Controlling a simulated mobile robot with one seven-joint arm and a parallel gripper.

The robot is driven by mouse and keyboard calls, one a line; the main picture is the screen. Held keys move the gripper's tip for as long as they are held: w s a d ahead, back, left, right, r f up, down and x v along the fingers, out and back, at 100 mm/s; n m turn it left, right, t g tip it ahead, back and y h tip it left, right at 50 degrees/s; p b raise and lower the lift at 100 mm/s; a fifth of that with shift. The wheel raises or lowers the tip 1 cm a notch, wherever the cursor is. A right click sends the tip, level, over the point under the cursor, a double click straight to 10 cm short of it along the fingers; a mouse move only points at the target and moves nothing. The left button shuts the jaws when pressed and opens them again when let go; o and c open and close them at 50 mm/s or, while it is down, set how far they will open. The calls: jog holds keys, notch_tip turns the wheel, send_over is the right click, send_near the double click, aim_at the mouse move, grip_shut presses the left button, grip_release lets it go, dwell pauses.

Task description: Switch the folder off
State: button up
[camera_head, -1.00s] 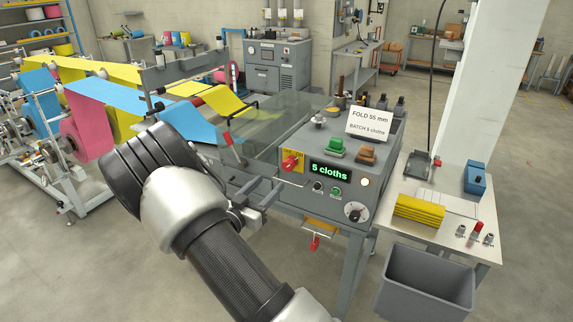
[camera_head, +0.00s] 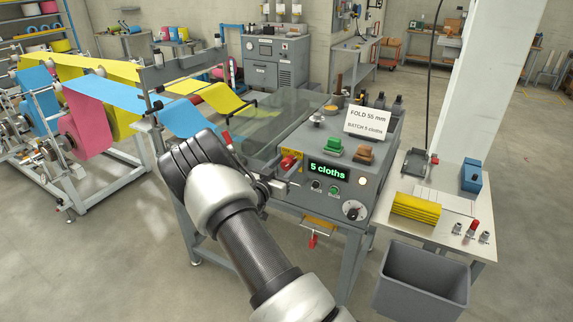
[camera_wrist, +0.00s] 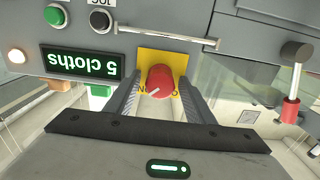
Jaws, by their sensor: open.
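The folder's red rotary switch (camera_head: 288,162) sits on a yellow plate at the left of the grey control box (camera_head: 372,190). In the wrist view, which shows the box upside down, the red knob (camera_wrist: 160,79) has a white pointer line slanting to the lower left. Letters on the yellow plate (camera_wrist: 176,57) are partly covered. My gripper (camera_wrist: 163,82) is open, with one finger on each side of the knob. I cannot tell whether the fingers touch it. In the head view my gripper (camera_head: 280,183) is at the switch. The display (camera_head: 328,171) reads "5 cloths" in green.
A green button (camera_head: 333,148) and an orange-brown one (camera_head: 358,153) stand on the box top beside a "FOLD 55 mm" sign (camera_head: 367,123). A red-handled lever (camera_wrist: 291,108) is right of my gripper in the wrist view. A grey bin (camera_head: 425,285) stands at the lower right.

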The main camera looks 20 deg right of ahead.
jog(key=shift+c, duration=0.4)
jog(key=c, duration=1)
jog(key=shift+n, duration=0.3)
jog(key=n+b, duration=0.2)
jog(key=shift+f+n, duration=0.15)
jog(key=shift+n, duration=0.25)
jog(key=n+b, duration=0.1)
jog(key=n, duration=0.4)
jog(key=shift+w+a, duration=0.1)
jog(key=n, duration=0.5)
jog(key=shift+n, duration=0.4)
jog(key=shift+f+n+p, duration=0.1)
jog(key=shift+n+p, duration=0.2)
jog(key=shift+n, duration=1.5)
